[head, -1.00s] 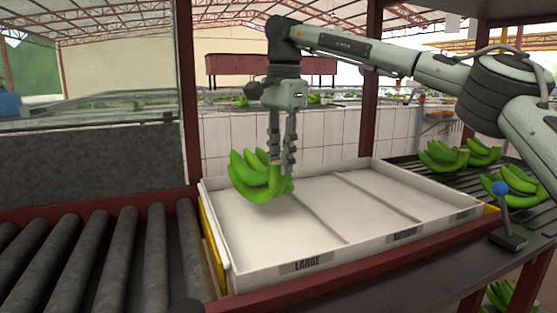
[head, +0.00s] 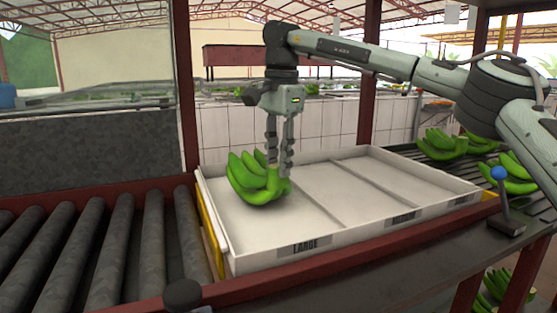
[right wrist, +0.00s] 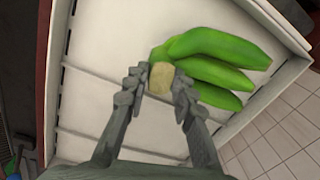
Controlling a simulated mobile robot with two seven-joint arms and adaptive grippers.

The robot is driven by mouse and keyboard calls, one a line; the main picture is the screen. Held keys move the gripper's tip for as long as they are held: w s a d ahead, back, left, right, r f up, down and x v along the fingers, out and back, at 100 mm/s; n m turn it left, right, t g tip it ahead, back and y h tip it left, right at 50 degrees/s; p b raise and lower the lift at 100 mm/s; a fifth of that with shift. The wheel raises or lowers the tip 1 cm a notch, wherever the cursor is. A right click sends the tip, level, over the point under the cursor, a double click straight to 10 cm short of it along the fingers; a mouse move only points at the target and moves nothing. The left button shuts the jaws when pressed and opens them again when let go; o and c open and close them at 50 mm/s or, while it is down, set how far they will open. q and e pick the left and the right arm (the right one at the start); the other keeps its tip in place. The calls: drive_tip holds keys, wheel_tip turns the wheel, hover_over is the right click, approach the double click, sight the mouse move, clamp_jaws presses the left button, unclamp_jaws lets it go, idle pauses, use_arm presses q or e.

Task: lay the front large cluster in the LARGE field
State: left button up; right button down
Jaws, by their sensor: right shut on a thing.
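The large cluster (head: 257,182) is a hand of several green bananas. It is at the LARGE field (head: 295,222), the left compartment of the white tray, fingers curving to the left. My right gripper (head: 279,172) points down from above, shut on the cluster's crown. The right wrist view shows the pale crown (right wrist: 161,76) between the fingertips (right wrist: 159,88), with the bananas (right wrist: 215,65) fanning out to the right. I cannot tell whether the bananas touch the tray floor. My left gripper is not in view.
Low dividers split the white tray; its other fields (head: 365,205) look empty. More green clusters (head: 440,145) lie on the dark surface at right, near a blue-topped lever (head: 500,173). Dark rollers (head: 110,245) run at left. A red post (head: 184,100) stands behind the tray's left side.

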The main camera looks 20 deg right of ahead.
drive_tip(key=shift+f, duration=0.2)
idle(0.3)
drive_tip(key=c, duration=1.3)
unclamp_jaws()
drive_tip(key=shift+r, duration=0.1)
drive_tip(key=shift+o, duration=0.6)
drive_tip(key=shift+f, duration=0.25)
wheel_tip(320, 180, up, 12)
drive_tip(key=shift+s, duration=0.35)
